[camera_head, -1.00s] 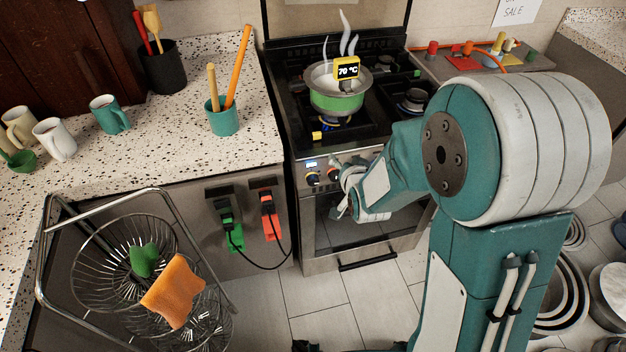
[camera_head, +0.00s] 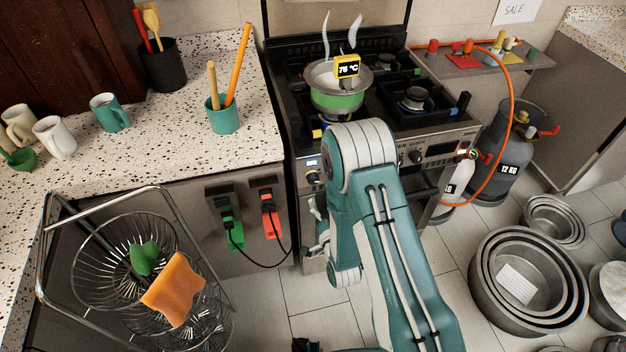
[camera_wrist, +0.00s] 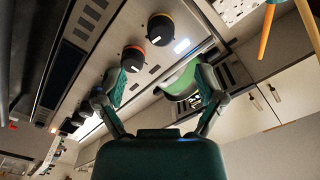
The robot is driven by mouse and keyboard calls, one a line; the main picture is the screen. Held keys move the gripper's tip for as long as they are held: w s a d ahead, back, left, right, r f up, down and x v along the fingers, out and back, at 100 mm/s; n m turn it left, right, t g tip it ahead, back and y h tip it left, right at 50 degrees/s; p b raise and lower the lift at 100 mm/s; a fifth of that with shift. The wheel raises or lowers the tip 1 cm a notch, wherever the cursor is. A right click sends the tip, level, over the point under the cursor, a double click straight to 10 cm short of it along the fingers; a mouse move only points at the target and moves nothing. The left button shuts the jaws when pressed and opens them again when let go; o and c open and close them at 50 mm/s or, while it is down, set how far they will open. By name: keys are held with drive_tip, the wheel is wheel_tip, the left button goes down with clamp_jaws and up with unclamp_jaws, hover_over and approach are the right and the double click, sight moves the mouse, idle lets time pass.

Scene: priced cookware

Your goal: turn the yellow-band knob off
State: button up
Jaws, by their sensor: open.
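The yellow-band knob (camera_head: 313,177) is on the left end of the stove's front panel, below a small lit display. In the wrist view the yellow-band knob (camera_wrist: 160,28) is at the top, beyond my fingertips. A red-band knob (camera_wrist: 132,57) is beside it, nearer my left-hand finger. My gripper (camera_wrist: 158,80) is open, with its fingers spread and apart from both knobs. In the head view my gripper (camera_head: 316,228) is low in front of the stove, partly hidden by my arm.
The speckled counter (camera_head: 180,160) borders the stove on the left. Green and red plugs (camera_head: 268,215) with cables hang on the cabinet beside it. A wire rack (camera_head: 95,265) stands front left. A gas cylinder (camera_head: 497,150) and stacked pans (camera_head: 480,265) are at right.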

sight(314, 182)
drive_tip(key=x, duration=0.9)
drive_tip(key=shift+w, duration=0.25)
drive_tip(key=c, duration=1.1)
